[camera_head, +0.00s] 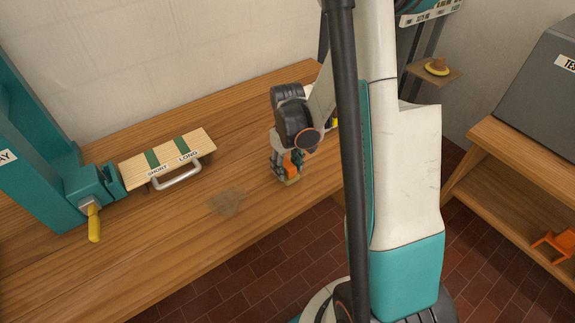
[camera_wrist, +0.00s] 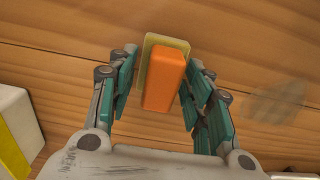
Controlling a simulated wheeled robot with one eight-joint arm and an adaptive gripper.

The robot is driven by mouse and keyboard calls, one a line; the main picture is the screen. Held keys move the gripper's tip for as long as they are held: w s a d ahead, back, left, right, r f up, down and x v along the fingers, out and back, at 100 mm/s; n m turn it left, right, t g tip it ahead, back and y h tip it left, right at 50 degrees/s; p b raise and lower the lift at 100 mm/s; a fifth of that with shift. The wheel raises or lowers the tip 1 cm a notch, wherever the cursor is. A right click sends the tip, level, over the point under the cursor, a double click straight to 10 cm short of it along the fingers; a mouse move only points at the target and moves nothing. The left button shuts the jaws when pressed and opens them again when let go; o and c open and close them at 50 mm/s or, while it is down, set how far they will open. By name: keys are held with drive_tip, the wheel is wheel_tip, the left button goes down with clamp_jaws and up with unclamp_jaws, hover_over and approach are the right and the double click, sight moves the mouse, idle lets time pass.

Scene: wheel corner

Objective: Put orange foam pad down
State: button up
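The orange foam pad (camera_wrist: 164,80) is an orange block with a thin yellowish-tan plate (camera_wrist: 150,50) at its far end. It stands between the fingers of my gripper (camera_wrist: 163,70) in the wrist view. The teal fingers are spread on either side, with a narrow gap showing at the left; contact at the right is hard to tell. In the head view the orange block (camera_head: 291,168) shows between the fingers, low over the wooden bench near its front edge. The tan plate appears at or very close to the bench top.
A board marked SHORT and LONG (camera_head: 167,155) with a metal handle lies left on the bench (camera_head: 150,250). A teal clamp with a yellow handle (camera_head: 94,224) stands beside it. A dull stain (camera_head: 226,202) marks the wood left of my gripper. A white-and-yellow object (camera_wrist: 15,130) is at the wrist view's left.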

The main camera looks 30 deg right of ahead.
sight(287, 164)
drive_tip(key=shift+r, duration=0.1)
wheel_tip(287, 164, up, 12)
drive_tip(key=p, duration=0.4)
drive_tip(key=shift+p, duration=0.3)
drive_tip(key=shift+r, duration=0.1)
drive_tip(key=s+a+r+t, duration=0.3)
drive_tip(key=a+r+t, duration=0.1)
drive_tip(key=a+r, duration=0.75)
drive_tip(key=s+a+r+t, duration=0.2)
drive_tip(key=s+r+t, duration=0.1)
drive_tip(key=s, duration=0.7)
drive_tip(key=shift+a+r, duration=0.4)
drive_tip(key=shift+r, duration=0.35)
drive_tip(key=shift+o, duration=0.5)
drive_tip(key=shift+w+m, duration=0.1)
drive_tip(key=shift+m, duration=0.2)
